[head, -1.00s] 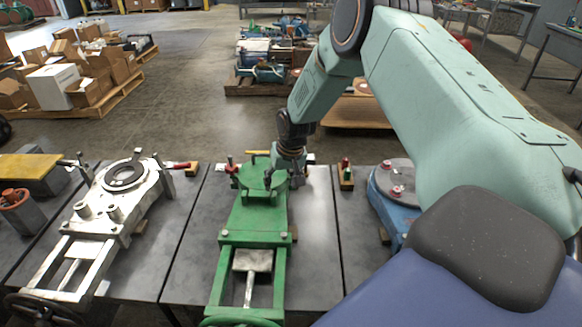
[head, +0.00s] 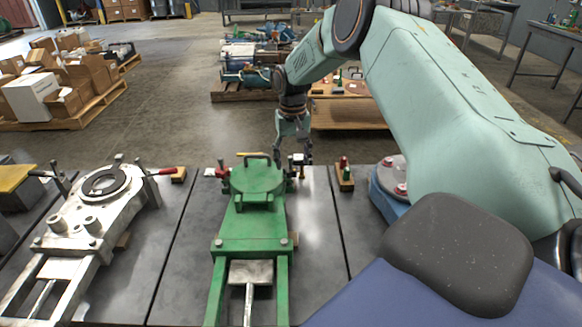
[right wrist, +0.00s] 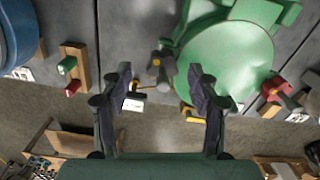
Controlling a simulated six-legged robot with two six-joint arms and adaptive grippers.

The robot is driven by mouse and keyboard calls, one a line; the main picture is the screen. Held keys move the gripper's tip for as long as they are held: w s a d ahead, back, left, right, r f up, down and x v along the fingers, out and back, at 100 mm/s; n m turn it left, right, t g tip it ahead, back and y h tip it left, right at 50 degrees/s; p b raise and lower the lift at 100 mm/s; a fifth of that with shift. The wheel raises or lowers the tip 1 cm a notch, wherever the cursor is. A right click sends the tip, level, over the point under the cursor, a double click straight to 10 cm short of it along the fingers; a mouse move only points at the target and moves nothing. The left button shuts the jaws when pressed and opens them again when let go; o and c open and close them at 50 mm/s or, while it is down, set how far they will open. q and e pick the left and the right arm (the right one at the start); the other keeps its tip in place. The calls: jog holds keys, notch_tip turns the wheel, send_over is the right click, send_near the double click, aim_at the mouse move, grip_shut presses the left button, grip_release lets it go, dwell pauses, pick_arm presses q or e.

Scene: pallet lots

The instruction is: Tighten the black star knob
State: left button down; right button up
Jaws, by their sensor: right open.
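The black star knob (right wrist: 160,68), dark with a brass-coloured centre, sits beside the round green cover of the green valve (right wrist: 228,62) in the right wrist view. In the head view the green valve (head: 252,215) lies on the bench, and the knob is small and partly hidden at its right far side. My right gripper (head: 293,160) points down there with its jaws apart. In the right wrist view the open fingers (right wrist: 160,74) stand either side of the knob in the picture, with nothing gripped. I cannot tell whether they touch it. My left gripper is not in view.
A red-handled clamp (right wrist: 275,88) is on the cover's other side. A wooden block with green and red pieces (head: 345,173) stands to the right, near a blue machine (head: 385,205). A white valve (head: 105,205) lies to the left. Bare bench top separates these.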

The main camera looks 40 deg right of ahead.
aim_at(291, 171)
jog(key=f, duration=0.2)
jog(key=shift+w+a+f, duration=0.15)
jog(key=shift+w+f, duration=0.1)
jog(key=shift+f, duration=0.05)
jog(key=shift+s+r, duration=0.1)
jog(key=shift+s, duration=0.2)
jog(key=shift+w, duration=0.3)
jog(key=shift+c, duration=1.2)
jog(key=shift+s, duration=0.15)
jog(key=c, duration=0.9)
